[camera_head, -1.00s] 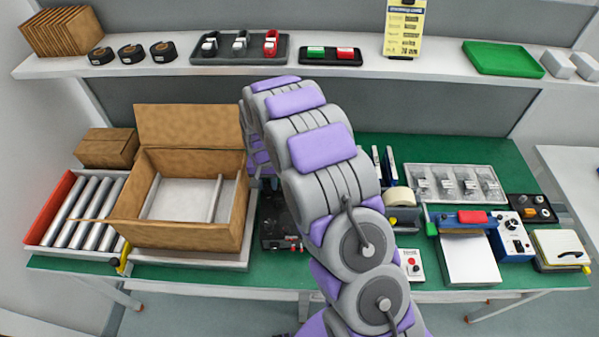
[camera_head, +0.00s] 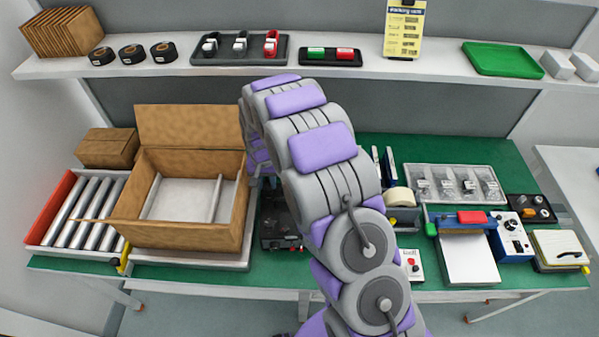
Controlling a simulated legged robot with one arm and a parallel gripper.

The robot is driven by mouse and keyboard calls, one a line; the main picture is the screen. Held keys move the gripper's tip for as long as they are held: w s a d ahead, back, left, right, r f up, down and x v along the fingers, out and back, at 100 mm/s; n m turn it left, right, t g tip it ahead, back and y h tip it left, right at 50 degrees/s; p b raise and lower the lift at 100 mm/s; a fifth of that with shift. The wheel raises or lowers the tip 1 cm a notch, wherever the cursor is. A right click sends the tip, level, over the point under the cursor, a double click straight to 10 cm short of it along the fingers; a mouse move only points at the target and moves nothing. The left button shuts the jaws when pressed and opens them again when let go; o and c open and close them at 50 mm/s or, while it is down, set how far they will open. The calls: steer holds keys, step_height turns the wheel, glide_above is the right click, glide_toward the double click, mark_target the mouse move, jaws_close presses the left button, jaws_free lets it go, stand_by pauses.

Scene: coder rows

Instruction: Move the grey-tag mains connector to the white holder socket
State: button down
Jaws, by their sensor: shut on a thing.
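My arm crosses the middle of the view and bends down behind itself, to the right of the open cardboard box. I cannot make out the grey-tag mains connector. I cannot tell whether the white one is the white holder socket. A black device (camera_head: 279,228) on the bench is partly hidden by my arm.
The open cardboard box (camera_head: 180,235) and a roller tray (camera_head: 42,212) fill the left of the green bench (camera_head: 340,279). A compartment tray (camera_head: 480,199), a sealer-like device (camera_head: 467,228) and a control box (camera_head: 512,238) stand right. The shelf (camera_head: 420,68) overhangs the back.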

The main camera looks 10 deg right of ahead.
steer(key=shift+r+p, duration=0.6)
steer(key=shift+r, duration=0.8)
